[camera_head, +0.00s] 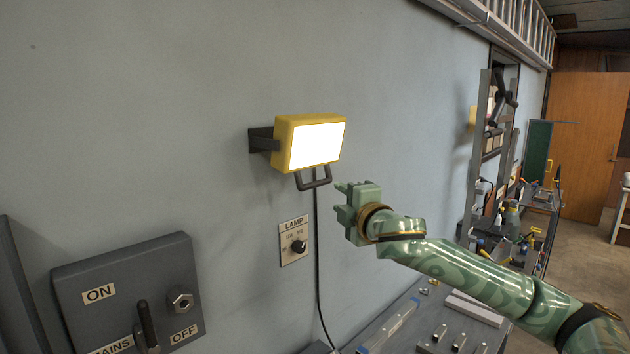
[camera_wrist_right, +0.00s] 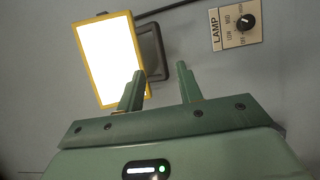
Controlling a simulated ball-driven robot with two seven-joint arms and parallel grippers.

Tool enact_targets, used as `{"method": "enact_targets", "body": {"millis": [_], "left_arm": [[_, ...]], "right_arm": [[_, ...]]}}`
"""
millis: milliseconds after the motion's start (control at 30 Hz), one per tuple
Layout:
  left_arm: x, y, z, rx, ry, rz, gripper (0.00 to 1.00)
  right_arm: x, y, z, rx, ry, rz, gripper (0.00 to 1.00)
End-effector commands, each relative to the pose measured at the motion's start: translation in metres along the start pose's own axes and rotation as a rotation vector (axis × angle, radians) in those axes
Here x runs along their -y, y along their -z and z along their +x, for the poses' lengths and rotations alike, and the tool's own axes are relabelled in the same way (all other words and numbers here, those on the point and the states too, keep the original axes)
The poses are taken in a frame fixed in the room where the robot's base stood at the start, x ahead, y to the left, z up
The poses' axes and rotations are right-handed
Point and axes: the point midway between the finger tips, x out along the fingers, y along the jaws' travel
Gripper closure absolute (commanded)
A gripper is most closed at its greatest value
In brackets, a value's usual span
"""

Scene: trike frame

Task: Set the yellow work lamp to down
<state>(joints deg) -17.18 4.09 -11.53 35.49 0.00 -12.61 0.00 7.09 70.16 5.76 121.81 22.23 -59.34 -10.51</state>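The yellow work lamp (camera_head: 284,143) is mounted on the wall by a dark bracket (camera_head: 262,140), its white face lit and turned to the right. A dark handle loop (camera_head: 314,180) hangs under it. In the right wrist view the lamp (camera_wrist_right: 133,32) is at upper left, with its dark handle (camera_wrist_right: 155,52) beside it. My right gripper (camera_head: 341,198) is just right of and below the handle, apart from it in the head view. In the wrist view its two fingers (camera_wrist_right: 160,88) are spread with a gap between them and nothing held. My left gripper is not in view.
A LAMP panel with a dark knob (camera_head: 298,246) is on the wall below the lamp. A black cable (camera_head: 317,260) runs down beside it. A grey mains switch box (camera_head: 130,295) is at lower left. A bench (camera_head: 400,335) with several small parts lies below my right arm.

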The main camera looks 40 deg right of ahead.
Motion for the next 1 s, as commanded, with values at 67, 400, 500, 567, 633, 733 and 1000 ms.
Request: {"method": "enact_targets", "body": {"millis": [67, 400, 500, 567, 633, 733, 1000], "left_arm": [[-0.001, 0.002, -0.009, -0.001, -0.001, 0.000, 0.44], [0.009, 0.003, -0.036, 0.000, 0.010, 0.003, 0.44], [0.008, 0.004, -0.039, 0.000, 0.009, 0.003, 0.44], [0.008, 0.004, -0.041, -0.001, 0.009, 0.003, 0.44], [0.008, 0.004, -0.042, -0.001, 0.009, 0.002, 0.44], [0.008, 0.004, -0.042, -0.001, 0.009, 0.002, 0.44], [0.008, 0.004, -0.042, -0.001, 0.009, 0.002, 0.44]], "right_arm": [[-0.006, 0.001, 0.014, 0.000, -0.004, 0.003, 0.64], [-0.005, 0.001, 0.090, -0.001, -0.001, 0.004, 0.64], [-0.003, 0.001, 0.106, -0.001, -0.001, 0.002, 0.64], [-0.002, 0.001, 0.113, -0.002, -0.001, 0.002, 0.64], [-0.002, 0.001, 0.118, -0.002, -0.001, 0.001, 0.64], [-0.001, 0.002, 0.122, -0.003, -0.001, 0.000, 0.64], [0.000, 0.002, 0.123, -0.003, 0.000, -0.001, 0.70]]}}
